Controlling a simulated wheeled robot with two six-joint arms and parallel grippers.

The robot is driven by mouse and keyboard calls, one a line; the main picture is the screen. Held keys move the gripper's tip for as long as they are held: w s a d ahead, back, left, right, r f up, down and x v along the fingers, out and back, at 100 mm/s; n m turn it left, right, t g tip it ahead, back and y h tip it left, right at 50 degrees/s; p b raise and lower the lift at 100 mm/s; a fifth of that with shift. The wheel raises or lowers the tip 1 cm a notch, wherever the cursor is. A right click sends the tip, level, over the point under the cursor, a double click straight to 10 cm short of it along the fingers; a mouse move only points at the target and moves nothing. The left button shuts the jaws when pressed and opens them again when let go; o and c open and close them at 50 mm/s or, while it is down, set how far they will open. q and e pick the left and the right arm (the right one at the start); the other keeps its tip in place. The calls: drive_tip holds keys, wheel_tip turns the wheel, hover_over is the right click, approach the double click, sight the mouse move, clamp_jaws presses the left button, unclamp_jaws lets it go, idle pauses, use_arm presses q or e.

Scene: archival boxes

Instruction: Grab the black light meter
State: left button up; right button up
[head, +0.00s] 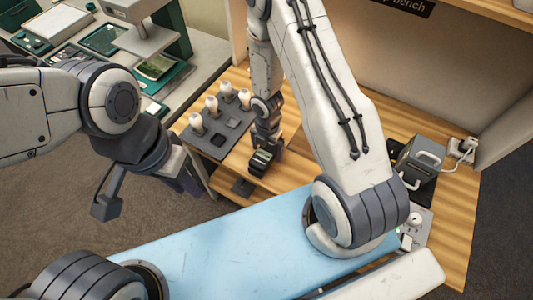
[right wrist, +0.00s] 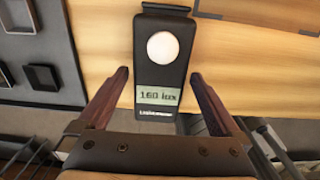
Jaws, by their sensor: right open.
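The black light meter (right wrist: 158,75) has a white round dome and a display reading "160 lux". In the right wrist view it lies between the two fingers of my open right gripper (right wrist: 160,90), with a gap on both sides. In the head view the light meter (head: 261,161) is at the wooden bench's front edge, right below my right gripper (head: 268,143). My left gripper (head: 187,182) hangs at the left over the floor, away from the meter; its fingers are partly hidden.
A dark tray (head: 214,136) with several white bulb-like items stands left of the meter. A grey metal box (head: 420,160) is at the right of the bench (head: 459,205). A light blue surface (head: 215,255) lies in front. A green-topped desk area (head: 105,40) is at the upper left.

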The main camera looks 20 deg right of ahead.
drive_tip(key=c, duration=1.4)
drive_tip(key=shift+r, duration=0.1)
